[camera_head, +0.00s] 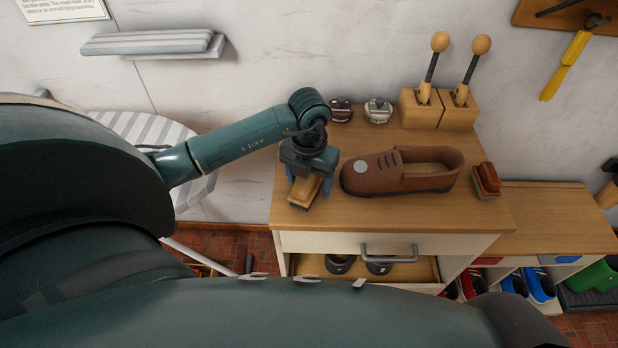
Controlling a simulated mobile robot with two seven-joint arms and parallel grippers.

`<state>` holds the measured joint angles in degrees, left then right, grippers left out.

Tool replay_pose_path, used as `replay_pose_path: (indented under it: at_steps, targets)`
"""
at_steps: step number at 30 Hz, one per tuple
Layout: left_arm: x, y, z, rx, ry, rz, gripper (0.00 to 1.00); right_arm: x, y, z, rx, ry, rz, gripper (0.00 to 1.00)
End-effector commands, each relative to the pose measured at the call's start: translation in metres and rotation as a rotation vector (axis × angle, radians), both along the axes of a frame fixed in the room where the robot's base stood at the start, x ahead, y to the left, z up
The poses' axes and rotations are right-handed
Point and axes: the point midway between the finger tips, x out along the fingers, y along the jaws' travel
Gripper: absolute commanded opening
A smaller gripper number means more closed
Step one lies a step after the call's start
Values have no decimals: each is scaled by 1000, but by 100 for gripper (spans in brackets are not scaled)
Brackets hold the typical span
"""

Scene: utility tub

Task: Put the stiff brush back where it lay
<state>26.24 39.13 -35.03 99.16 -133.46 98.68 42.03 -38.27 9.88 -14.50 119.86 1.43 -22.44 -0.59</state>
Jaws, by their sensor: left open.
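A tan wooden-backed brush (302,194) lies at the left end of the wooden cabinet top (420,212), left of the brown shoe (420,178). My left gripper (307,190) is directly above this brush, pointing down, with its blue fingers open on either side of it. The gripper hides the brush's far end, and I cannot tell whether the fingers touch it. A reddish-brown brush (486,179) lies at the right end of the top. Nothing visible labels either brush as the stiff one. My right gripper is not in view.
Two small tins (377,110) stand at the back, beside wooden blocks (456,110) holding round-knobbed tools. Below, an open drawer (420,270) holds dark round containers. A lower bench (560,215) with shoes beneath stands to the right. Bare top shows in front of the shoe.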

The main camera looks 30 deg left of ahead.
Motion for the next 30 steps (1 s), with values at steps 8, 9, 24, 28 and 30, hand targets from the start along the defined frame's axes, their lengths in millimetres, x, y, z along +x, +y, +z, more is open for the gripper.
replay_pose_path:
  at_steps: [8, 9, 24, 28, 30]
  targets:
    - [0, 0, 6, -1, -1, 0, 67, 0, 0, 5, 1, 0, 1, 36]
    - [1, 0, 9, -1, -3, 0, 67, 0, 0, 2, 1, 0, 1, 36]
    - [1, 0, 106, 1, -5, -1, 67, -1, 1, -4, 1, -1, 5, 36]
    - [1, 0, 118, 0, -2, 1, 67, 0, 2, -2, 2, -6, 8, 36]
    - [1, 0, 122, 0, 0, 0, 67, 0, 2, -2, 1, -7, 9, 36]
